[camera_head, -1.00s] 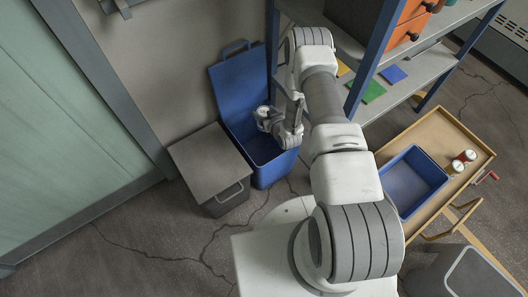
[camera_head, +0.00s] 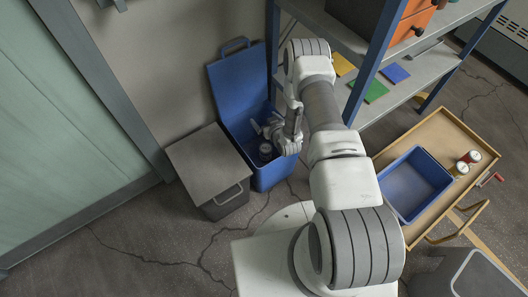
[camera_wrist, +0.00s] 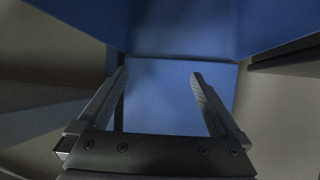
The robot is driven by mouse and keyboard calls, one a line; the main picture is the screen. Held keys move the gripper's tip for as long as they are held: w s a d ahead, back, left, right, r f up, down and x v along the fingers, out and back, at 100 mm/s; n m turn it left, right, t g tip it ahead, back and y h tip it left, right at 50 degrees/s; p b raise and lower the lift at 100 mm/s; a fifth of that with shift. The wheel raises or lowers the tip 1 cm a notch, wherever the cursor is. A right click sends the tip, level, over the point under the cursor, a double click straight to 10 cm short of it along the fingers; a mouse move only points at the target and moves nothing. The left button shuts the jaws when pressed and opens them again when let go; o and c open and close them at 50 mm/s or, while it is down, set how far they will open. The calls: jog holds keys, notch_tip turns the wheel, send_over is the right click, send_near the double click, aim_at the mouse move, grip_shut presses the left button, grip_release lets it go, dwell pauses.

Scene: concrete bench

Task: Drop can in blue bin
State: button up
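The blue bin (camera_head: 232,85) stands open against the wall with its lid raised, and its inside also shows in the wrist view (camera_wrist: 180,95). My gripper (camera_head: 264,126) is over the bin mouth. In the wrist view my gripper (camera_wrist: 158,76) has its two fingers spread with nothing between them, and no can shows there.
A grey bin (camera_head: 208,160) with a closed lid stands left of the blue bin. A shelf (camera_head: 420,75) rises to the right. A wooden cart (camera_head: 436,128) holds a blue tray (camera_head: 413,183) and two more cans (camera_head: 465,163). The floor in front of the bins is clear.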

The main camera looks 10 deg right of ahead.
jog(key=shift+s, duration=0.1)
jog(key=p+v, duration=0.6)
jog(key=v, duration=1.1)
jog(key=shift+r, duration=0.1)
